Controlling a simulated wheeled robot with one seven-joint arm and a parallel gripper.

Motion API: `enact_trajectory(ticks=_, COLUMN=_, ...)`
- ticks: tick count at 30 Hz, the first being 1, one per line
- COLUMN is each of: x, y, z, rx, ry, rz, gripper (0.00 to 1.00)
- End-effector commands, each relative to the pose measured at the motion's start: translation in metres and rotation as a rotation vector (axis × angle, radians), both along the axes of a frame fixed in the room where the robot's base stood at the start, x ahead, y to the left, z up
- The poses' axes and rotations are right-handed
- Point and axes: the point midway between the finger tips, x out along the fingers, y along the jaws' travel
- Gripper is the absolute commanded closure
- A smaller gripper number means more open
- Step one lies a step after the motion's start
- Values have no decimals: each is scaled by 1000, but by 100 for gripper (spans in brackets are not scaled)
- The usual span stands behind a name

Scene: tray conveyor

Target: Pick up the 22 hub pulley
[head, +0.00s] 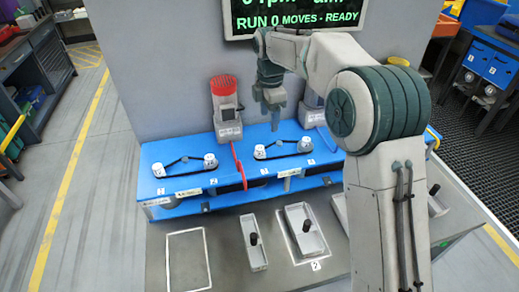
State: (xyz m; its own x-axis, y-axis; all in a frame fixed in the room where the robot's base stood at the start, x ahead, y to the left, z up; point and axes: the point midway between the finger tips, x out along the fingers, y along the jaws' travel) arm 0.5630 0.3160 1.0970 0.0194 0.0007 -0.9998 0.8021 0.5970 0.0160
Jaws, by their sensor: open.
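Several small pale hub pulleys sit on the blue conveyor unit (225,185), joined in pairs by black belts. The left pair is a pulley at its left end (158,170) and a pulley at its right end (210,160). The right pair is a pulley at its left end (260,151) and a pulley at its right end (304,145). Their markings are too small to read, so I cannot tell which is the 22. My gripper (274,123) is open, points down and appears empty, above and behind the right pair.
A red-topped grey unit (224,88) stands behind the pulleys, with a red cable (237,160) curving down the front. Grey trays with black knobs (254,255) (303,244) lie on the bench in front. An outlined rectangle (171,262) at front left is empty.

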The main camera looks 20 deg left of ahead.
Motion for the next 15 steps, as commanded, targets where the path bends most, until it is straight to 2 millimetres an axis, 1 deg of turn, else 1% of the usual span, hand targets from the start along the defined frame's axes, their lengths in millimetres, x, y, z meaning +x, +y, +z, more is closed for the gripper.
enact_trajectory(ticks=1, x=2, y=12, z=-4, rx=-2, ry=8, rz=54, gripper=39)
enact_trajectory(ticks=3, x=4, y=22, z=-8, rx=-2, ry=14, rz=113, gripper=39)
enact_trajectory(ticks=6, x=5, y=31, z=-13, rx=-4, ry=19, rz=162, gripper=39)
enact_trajectory(ticks=8, x=5, y=32, z=-19, rx=-4, ry=21, rz=173, gripper=39)
enact_trajectory(ticks=10, x=5, y=33, z=-29, rx=-6, ry=24, rz=177, gripper=39)
enact_trajectory(ticks=15, x=4, y=32, z=-63, rx=-5, ry=24, rz=175, gripper=39)
